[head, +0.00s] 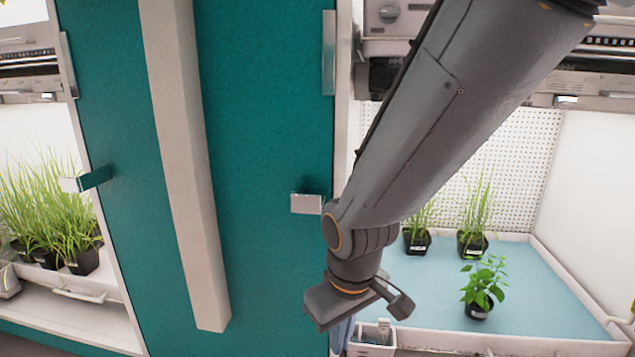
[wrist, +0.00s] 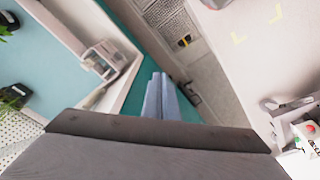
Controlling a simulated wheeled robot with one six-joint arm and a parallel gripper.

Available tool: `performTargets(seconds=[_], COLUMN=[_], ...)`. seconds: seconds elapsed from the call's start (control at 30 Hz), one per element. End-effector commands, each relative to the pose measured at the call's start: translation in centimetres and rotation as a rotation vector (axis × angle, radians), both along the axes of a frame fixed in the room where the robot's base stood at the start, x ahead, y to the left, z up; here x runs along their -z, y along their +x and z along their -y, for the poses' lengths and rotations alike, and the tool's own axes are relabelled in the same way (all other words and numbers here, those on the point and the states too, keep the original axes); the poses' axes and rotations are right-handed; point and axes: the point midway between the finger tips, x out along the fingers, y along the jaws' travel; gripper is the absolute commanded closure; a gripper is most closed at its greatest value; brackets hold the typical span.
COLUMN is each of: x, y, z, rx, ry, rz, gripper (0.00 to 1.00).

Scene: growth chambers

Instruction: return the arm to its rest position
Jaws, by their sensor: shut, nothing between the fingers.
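My arm crosses the head view from the upper right down to the lower middle. My gripper (head: 342,338) points downward in front of the right chamber's front edge, with its body partly hiding the fingers. In the wrist view, the two blue-grey fingers of my gripper (wrist: 160,88) lie together, shut, with nothing between them. They hang beside the teal chamber front and its white ledge, touching nothing that I can see.
The right chamber's blue tray floor (head: 540,310) holds a leafy plant (head: 481,283) and potted grasses (head: 475,240). A small white holder (head: 372,335) sits close by my gripper. A teal door (head: 262,120) has a handle (head: 306,204). A white surface (wrist: 265,50) lies at right in the wrist view.

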Motion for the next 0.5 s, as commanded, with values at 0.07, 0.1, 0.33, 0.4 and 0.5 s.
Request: performTargets(seconds=[0.07,0.1,0.33,0.4,0.5], x=[-0.4,-0.5,-1.2,-1.4,-1.8], y=[-2.1,-3.1,-7.9,-9.2,-10.8], z=[-1.0,-1.4,-2.9,-3.3,-3.5], rx=[0.000,0.004,0.018,0.022,0.029], ry=[0.002,0.003,-0.001,-0.003,-0.006], rz=[-0.030,-0.046,-0.122,-0.144,-0.170], gripper=[1.00,1.00,1.00,1.00,1.00])
